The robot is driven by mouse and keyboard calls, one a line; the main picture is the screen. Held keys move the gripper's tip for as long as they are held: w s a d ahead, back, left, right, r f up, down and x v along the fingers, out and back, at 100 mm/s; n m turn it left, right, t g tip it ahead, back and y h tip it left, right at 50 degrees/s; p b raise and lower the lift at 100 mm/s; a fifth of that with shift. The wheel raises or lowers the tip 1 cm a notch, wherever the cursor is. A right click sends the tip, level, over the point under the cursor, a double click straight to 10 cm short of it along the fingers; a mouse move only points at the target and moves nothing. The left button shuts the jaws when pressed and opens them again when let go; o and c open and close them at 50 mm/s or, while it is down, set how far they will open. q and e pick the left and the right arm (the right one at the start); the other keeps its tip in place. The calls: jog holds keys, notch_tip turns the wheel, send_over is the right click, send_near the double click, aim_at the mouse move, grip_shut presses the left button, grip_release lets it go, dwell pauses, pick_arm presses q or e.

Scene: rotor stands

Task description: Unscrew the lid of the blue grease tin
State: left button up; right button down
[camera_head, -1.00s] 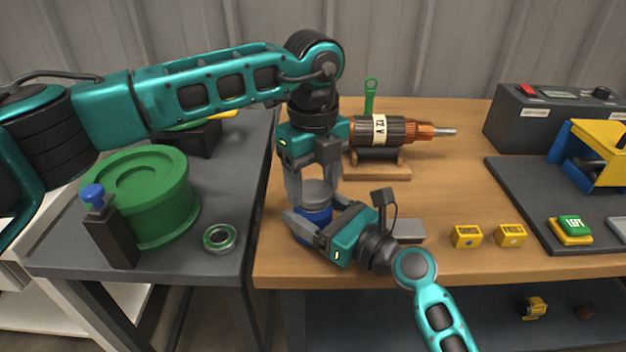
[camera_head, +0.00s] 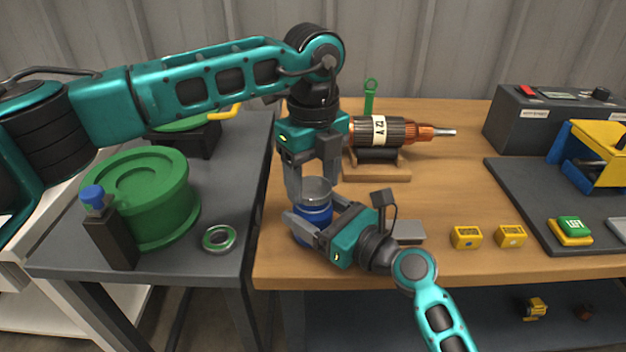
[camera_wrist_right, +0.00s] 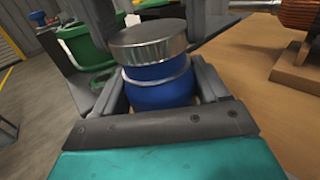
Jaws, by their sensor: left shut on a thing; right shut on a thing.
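The blue grease tin (camera_head: 314,215) stands upright near the left edge of the wooden bench, with its silver lid (camera_head: 316,188) on top. My left gripper (camera_head: 313,186) points down from above and is shut on the lid, one finger to each side. My right gripper (camera_head: 315,218) comes in from the front right and is shut on the tin's blue body. The right wrist view shows the blue body (camera_wrist_right: 158,82) between the right fingers and the lid (camera_wrist_right: 150,42) above it. The thread is hidden.
A motor rotor (camera_head: 395,131) lies on a wooden stand behind the tin. A grey block (camera_head: 409,232) and two yellow blocks (camera_head: 466,237) lie to the right. A green drum (camera_head: 150,200) and a ring (camera_head: 219,239) are on the grey table at left.

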aim_at(313, 187)
pick_arm(q)
jog(key=shift+r, duration=0.65)
jog(key=shift+r, duration=2.05)
pick_arm(e)
grip_release()
